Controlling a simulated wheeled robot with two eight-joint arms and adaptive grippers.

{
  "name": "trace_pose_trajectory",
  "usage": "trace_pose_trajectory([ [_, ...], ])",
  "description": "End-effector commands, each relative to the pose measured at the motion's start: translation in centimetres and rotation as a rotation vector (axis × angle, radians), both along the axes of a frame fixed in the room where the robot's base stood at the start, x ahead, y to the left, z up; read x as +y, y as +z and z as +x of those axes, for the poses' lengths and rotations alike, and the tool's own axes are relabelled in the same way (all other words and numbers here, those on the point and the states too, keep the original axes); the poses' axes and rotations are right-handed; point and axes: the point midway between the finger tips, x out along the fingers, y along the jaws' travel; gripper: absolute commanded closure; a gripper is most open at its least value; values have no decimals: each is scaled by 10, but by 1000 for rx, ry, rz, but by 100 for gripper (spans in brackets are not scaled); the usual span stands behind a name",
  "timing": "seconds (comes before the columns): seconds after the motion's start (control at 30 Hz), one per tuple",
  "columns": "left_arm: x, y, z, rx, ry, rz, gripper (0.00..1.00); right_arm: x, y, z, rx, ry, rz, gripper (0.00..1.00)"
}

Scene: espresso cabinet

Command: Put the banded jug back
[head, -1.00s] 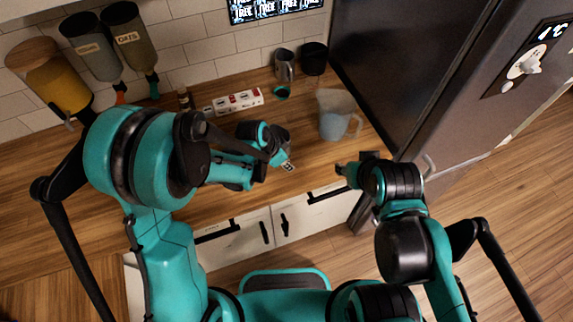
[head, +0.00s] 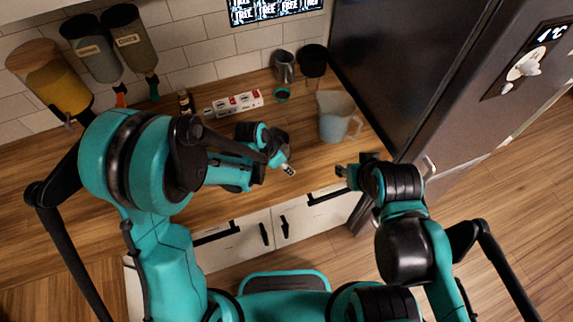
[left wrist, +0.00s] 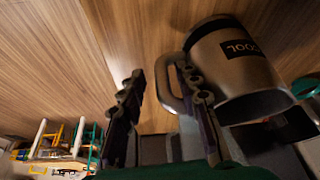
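A steel jug (left wrist: 250,75) with a dark band and a black lettered label fills the right of the left wrist view. Its handle (left wrist: 168,88) lies between the fingers of my left gripper (left wrist: 160,105), which stand apart. The right finger overlaps the handle loop; the left finger is clear of the handle. In the head view my left gripper (head: 288,168) is over the counter, and its arm hides much of what is beside it. My right gripper (head: 342,171) is near the counter's front edge, with nothing visible in it; its finger gap is too small to judge.
A translucent pitcher (head: 335,115) stands on the counter (head: 225,130) near the fridge (head: 400,70). A metal jug (head: 284,66), a black cup (head: 313,60) and a teal-rimmed round item (head: 282,94) are at the back. A red-and-white box strip (head: 238,103) lies left of them.

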Motion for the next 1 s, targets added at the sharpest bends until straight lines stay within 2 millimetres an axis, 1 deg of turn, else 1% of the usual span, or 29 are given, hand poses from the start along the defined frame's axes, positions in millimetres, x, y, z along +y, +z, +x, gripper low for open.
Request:
trace_pose_trajectory([
  [0.03,4,11,-2,1,2,0,67,0,4,0,0,0,0,60],
  [0.2,17,47,-10,1,2,0,67,0,13,0,0,0,0,60],
  [0.3,24,67,-14,2,2,-1,67,0,18,0,0,0,0,60],
  [0.4,30,83,-18,1,1,-1,67,0,22,0,0,0,0,60],
  [0.57,36,98,-21,1,2,0,67,0,25,0,0,0,0,60],
  [0.77,38,103,-22,0,4,0,67,0,25,0,0,0,0,60],
  [0.83,42,107,-23,-2,28,1,67,0,25,0,0,0,0,60],
  [0.93,58,122,-29,-12,122,5,67,0,25,0,0,0,0,60],
  [1.0,76,137,-37,-24,229,5,67,0,25,0,0,0,0,60],
])
